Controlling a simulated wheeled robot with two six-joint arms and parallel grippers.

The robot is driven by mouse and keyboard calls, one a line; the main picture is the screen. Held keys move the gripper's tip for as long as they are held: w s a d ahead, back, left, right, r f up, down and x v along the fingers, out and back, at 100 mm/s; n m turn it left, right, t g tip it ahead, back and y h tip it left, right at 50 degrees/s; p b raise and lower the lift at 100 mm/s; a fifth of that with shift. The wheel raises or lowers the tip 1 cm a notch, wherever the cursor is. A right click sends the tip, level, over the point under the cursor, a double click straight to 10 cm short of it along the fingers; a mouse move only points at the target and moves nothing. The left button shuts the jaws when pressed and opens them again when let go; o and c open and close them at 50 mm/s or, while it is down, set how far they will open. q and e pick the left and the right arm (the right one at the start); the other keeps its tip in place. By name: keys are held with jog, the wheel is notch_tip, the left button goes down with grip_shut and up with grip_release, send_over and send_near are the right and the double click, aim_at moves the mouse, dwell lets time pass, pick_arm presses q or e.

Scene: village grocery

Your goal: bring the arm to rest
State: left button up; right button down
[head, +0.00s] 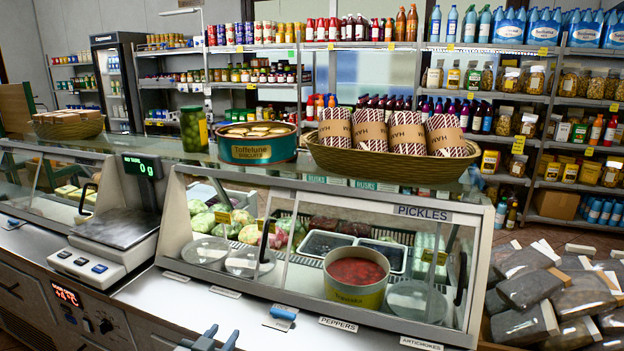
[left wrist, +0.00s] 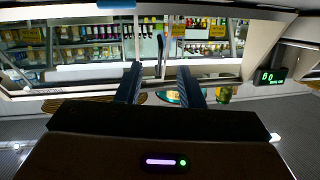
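My left gripper (head: 220,337) shows at the bottom edge of the head view, low in front of the counter, with only its blue fingertips in the picture. In the left wrist view its two fingers (left wrist: 159,72) stand apart with nothing between them, so it is open and empty. Most of the left arm is out of the picture. My right gripper shows in neither view.
A glass display case (head: 320,285) stands ahead, holding a round tub (head: 357,297). A scale (head: 105,245) stands left. A wicker basket (head: 385,165), a round tin (head: 257,150) and a pickle jar (head: 193,130) are on the glass top. Bare worktop (head: 180,300) lies in front.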

pick_arm(q)
jog(key=s+a+f+n+g+y, duration=0.1)
jog(key=s+a+f+g, duration=0.3)
jog(key=s, duration=0.7)
jog(key=s+a+f+g+y, duration=0.1)
jog(key=s+f+g, duration=0.4)
jog(key=s, duration=0.7)
jog(key=s+a+f+n+g+y, duration=0.1)
jog(key=s+a+f+g+y, duration=0.15)
jog(key=s+f, duration=0.65)
jog(key=s+a+f+g, duration=0.1)
jog(key=a+f, duration=0.1)
jog(key=f, duration=1.1)
jog(key=s+a+f+g, duration=0.1)
jog(key=f, duration=1.2)
jog(key=s+a+f, duration=0.1)
jog(key=s+f, duration=1.6)
jog(key=f, duration=0.3)
jog(key=shift+s+a+f+n+g+h, duration=0.3)
jog(key=shift+s+f+g+h, duration=0.1)
jog(key=shift+g+h, duration=0.05)
